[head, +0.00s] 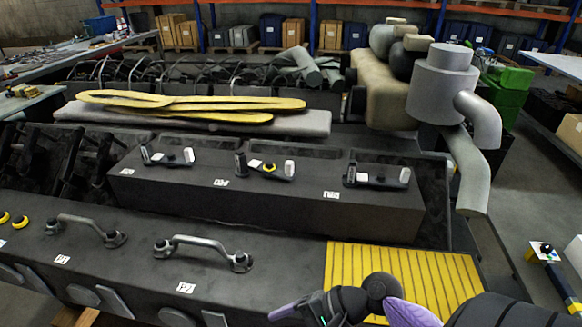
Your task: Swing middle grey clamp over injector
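Three small clamp assemblies stand in a row on the dark raised block (270,205). The middle clamp (268,170) has a short dark arm with a yellow-and-black part at its centre. A dark upright post (240,163) stands at its left end and a pale cylinder (289,168) at its right end. I cannot tell which of these is the injector, or how the arm sits over it. My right gripper (300,309) is low at the bottom edge, well in front of the clamps and apart from them; its fingers are partly cut off. My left gripper is not in view.
The left clamp (167,156) and right clamp (377,178) flank the middle one. Metal handles (203,246) rise from the front ledge. A yellow ribbed mat (395,270) lies at front right. Yellow gaskets (190,103) lie behind; a grey pipe assembly (445,85) stands at back right.

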